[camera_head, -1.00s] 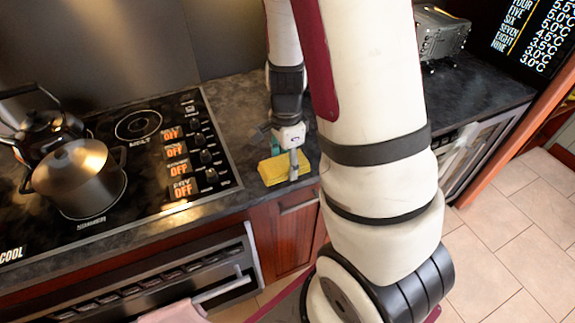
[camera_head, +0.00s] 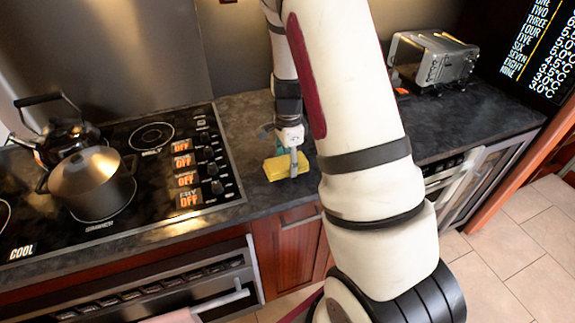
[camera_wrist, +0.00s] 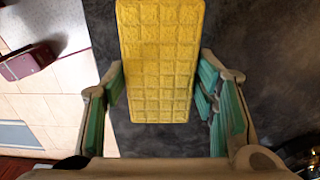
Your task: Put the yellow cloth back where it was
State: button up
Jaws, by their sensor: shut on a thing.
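The yellow cloth (camera_head: 275,168) is a thick, flat block with a grid of square dimples. In the head view it is at the dark counter, to the right of the stove. My gripper (camera_head: 292,160) is shut on it from above. In the wrist view the cloth (camera_wrist: 160,50) lies between my green-padded fingers (camera_wrist: 160,90), one at each long side. Its upper end runs out of that view. I cannot tell whether it rests on the counter or hangs just above it.
The stove (camera_head: 150,180) on the left carries a steel pot (camera_head: 92,185) and a dark kettle (camera_head: 62,130). A toaster oven (camera_head: 433,60) stands at the back right. The dark counter (camera_head: 245,115) is clear behind the cloth. My arm hides the counter to its right.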

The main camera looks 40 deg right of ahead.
aim_at(287, 157)
jog(key=shift+w+d+f, duration=0.15)
jog(key=shift+w+d, duration=0.05)
jog(key=shift+w, duration=0.25)
jog(key=shift+w+d+f, duration=0.1)
jog(key=shift+w+d, duration=0.1)
jog(key=shift+w, duration=0.25)
notch_tip(287, 157, down, 2)
jog(key=shift+s+f+p, duration=0.1)
jog(key=shift+p, duration=0.35)
jog(key=shift+f, duration=0.5)
jog(key=shift+f, duration=0.15)
jog(key=o, duration=1.2)
